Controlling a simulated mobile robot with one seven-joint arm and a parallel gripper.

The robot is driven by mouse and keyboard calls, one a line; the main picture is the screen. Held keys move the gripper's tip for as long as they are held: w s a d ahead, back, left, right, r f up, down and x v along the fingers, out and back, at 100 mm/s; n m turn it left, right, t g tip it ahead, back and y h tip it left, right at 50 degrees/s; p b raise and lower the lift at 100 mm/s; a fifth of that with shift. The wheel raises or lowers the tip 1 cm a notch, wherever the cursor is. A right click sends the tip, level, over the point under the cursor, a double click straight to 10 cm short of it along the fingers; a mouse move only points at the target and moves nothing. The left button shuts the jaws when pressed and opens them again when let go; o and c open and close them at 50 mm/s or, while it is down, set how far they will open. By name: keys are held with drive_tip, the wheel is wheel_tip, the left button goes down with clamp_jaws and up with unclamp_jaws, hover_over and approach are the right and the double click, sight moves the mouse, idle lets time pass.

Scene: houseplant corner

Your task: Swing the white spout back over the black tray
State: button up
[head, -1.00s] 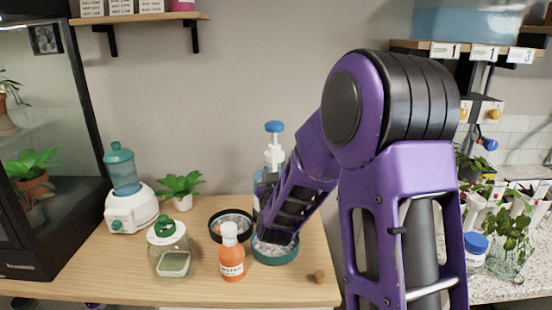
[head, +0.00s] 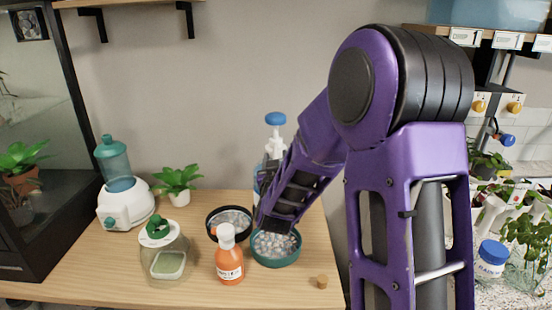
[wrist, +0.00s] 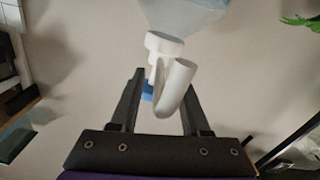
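The white spout is on a clear bluish bottle with a blue knob (head: 275,119). In the head view its white neck (head: 274,146) shows behind my arm, which hides most of the bottle. The black tray (head: 212,233), round with pale pebbles, sits left of my arm's end. A teal tray (head: 277,263) with pebbles sits right of it. In the wrist view, upside down, the white spout (wrist: 176,88) lies between the spread fingers of my gripper (wrist: 161,88), close to the right one. Contact is unclear. Which tray the spout points over is hidden.
An orange bottle (head: 229,264) stands in front of the trays. A glass jar (head: 164,262) with a green lid and a teal-topped white dispenser (head: 124,204) are at left. A small plant (head: 178,183) is behind. A small cork (head: 321,282) lies at front right.

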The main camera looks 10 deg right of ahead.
clamp_jaws()
idle(1.3)
